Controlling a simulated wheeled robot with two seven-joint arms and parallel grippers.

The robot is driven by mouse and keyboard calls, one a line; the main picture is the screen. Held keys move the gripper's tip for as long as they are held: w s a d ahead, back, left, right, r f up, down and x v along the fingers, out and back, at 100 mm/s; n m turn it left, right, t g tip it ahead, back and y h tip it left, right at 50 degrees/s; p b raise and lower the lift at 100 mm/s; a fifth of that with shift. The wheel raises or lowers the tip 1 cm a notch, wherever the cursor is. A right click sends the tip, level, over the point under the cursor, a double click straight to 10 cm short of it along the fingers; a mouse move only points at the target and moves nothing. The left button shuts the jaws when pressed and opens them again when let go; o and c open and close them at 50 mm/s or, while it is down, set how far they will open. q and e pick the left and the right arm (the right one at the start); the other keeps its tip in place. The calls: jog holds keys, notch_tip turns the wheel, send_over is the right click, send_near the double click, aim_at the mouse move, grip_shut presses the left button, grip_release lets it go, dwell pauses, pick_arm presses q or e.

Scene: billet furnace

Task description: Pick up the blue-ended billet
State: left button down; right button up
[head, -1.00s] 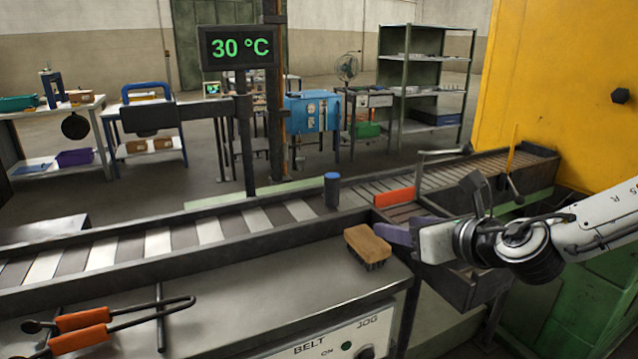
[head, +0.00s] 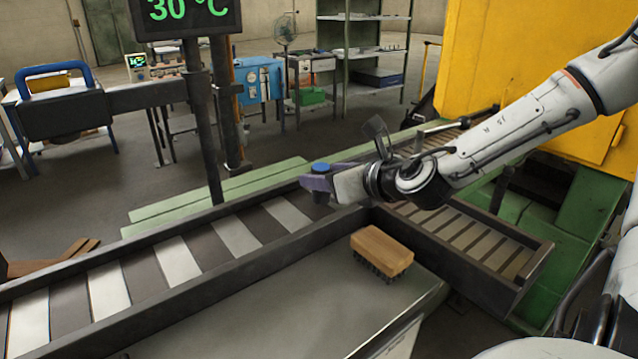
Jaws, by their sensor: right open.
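The blue-ended billet (head: 321,167) stands upright at the right end of the striped belt (head: 232,235), its blue top facing up. My right gripper (head: 316,184) is open at the billet, below the blue top. Its purple-grey fingers and palm cover most of the billet's dark body. I cannot tell whether the fingers touch it. My left gripper is not in view.
A wooden brush (head: 382,251) lies bristles down on the grey bench top (head: 270,310) in front of the belt. A slatted chute (head: 470,241) runs beside it on the right. The yellow furnace body (head: 505,70) stands behind. A display post (head: 205,130) rises behind the belt.

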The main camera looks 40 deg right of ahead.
jog(key=shift+r+x, duration=0.2)
jog(key=shift+x, duration=1.35)
jog(key=shift+r+x, duration=0.15)
jog(key=shift+x, duration=1.4)
jog(key=shift+w+d, duration=0.1)
jog(key=shift+c, duration=0.5)
grip_shut()
jog(key=shift+w+r, duration=0.1)
jog(key=shift+r, duration=0.15)
